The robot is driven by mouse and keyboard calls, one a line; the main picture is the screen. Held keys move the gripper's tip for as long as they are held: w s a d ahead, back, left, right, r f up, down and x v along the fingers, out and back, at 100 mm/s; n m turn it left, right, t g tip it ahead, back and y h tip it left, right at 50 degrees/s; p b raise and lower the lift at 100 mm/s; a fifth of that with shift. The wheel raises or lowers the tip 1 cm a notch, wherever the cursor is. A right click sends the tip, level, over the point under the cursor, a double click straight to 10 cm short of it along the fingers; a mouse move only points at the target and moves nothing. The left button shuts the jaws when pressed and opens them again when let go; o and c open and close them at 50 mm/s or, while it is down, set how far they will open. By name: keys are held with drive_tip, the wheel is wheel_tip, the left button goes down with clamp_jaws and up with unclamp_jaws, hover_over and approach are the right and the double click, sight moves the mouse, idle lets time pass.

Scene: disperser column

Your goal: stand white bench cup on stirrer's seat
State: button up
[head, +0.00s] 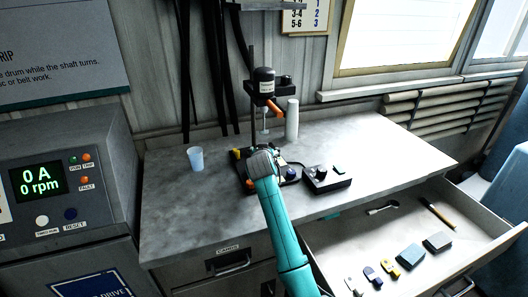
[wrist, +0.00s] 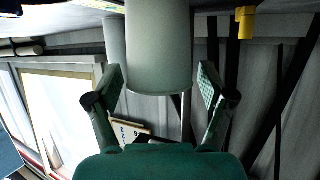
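In the wrist view, which looks upside down, a plain pale cup-like cylinder (wrist: 159,50) fills the upper middle. My gripper (wrist: 160,78) has its two fingers spread on either side of the cylinder's end, with narrow gaps showing. In the head view my gripper (head: 262,162) is over the stirrer's base and hides the cylinder and most of the seat. The stirrer (head: 263,82) has a dark motor head on a post, with a pale shaft below it. A translucent bluish cup (head: 195,158) stands upright on the bench, left of the stirrer.
A tall white cylinder (head: 292,118) stands behind the stirrer. A black control box (head: 326,178) is to the right. The bench top (head: 385,145) is clear at right. An open drawer (head: 350,240) with several small items juts out at front right.

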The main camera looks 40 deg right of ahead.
drive_tip(key=shift+r, duration=0.1)
drive_tip(key=shift+s+a+r, duration=0.1)
drive_tip(key=v, duration=1.1)
drive_tip(key=shift+s+a+r, duration=0.2)
drive_tip(key=shift+r, duration=0.05)
